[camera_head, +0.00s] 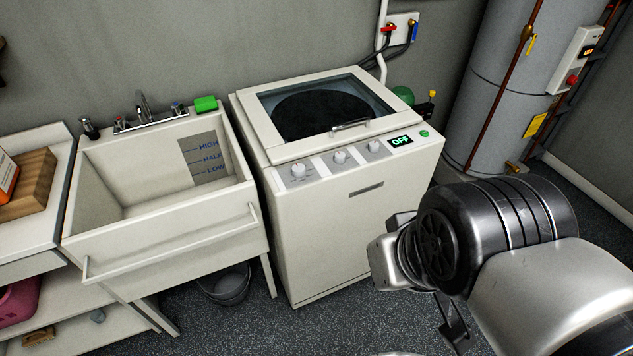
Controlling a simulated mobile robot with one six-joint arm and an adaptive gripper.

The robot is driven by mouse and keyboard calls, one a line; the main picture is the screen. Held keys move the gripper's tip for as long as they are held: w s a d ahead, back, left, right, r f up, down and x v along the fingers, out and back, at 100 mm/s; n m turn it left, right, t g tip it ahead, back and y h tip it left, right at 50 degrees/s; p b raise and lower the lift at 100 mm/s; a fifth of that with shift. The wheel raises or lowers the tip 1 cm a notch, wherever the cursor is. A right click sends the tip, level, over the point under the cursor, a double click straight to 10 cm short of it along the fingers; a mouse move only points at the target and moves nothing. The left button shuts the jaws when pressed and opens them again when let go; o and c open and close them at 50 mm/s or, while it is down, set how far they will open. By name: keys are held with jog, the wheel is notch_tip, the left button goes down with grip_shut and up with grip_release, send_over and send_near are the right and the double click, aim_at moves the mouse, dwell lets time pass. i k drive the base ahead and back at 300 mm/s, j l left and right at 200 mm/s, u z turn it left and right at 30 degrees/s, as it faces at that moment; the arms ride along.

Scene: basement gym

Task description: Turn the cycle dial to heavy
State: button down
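The white top-loading washer (345,235) stands in the middle of the view. Its sloped front panel carries three round knobs: a left knob (298,170), a middle knob (339,157) and a right knob (374,146). Their labels are too small to read, so I cannot tell which is the cycle dial or its setting. The display (400,141) reads OFF, with a green button (424,133) beside it. My gripper (388,255) is in front of the washer's right side, below the panel and apart from the knobs. My own wrist hides much of it, and its fingers are unclear.
A utility sink (165,248) with a front rail stands left of the washer, a green sponge (206,104) on its back rim. A bucket (226,284) is beneath it. A water heater (490,95) stands at right. The washer's glass lid (325,100) is closed.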

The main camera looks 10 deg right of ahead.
aim_at(298, 170)
jog(key=i+l+u, duration=0.25)
jog(key=i, duration=0.3)
jog(key=i+l+u, duration=0.25)
jog(key=i, duration=0.25)
jog(key=i+j, duration=0.05)
